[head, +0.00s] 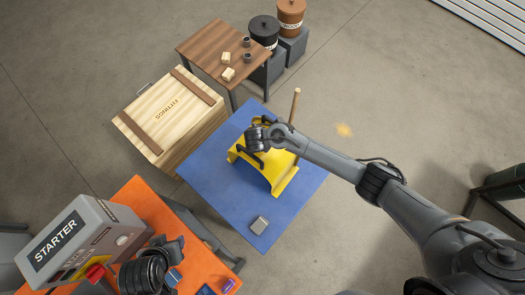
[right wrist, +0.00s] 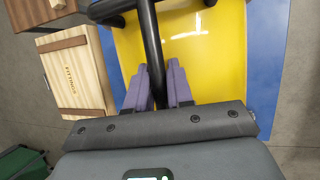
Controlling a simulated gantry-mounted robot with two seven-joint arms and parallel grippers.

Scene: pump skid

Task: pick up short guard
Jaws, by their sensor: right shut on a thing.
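The short guard is a curved yellow sheet (head: 268,172) with a black bar handle. It is on or just above the blue table (head: 213,170); I cannot tell whether it touches. My right gripper (head: 261,146) is over its upper left part. In the right wrist view the yellow guard (right wrist: 205,55) fills the middle, and the purple fingers of my right gripper (right wrist: 160,88) are shut on its black handle (right wrist: 150,40). My left gripper (head: 172,250) is over the orange table at lower left, and its fingers are too unclear to read.
A wooden stick (head: 294,105) stands behind the guard, and a small grey box (head: 259,225) lies near the blue table's front. A fittings crate (head: 168,112) is at left. The starter box (head: 80,240) is on the orange table (head: 135,195). A brown table (head: 205,45) stands behind.

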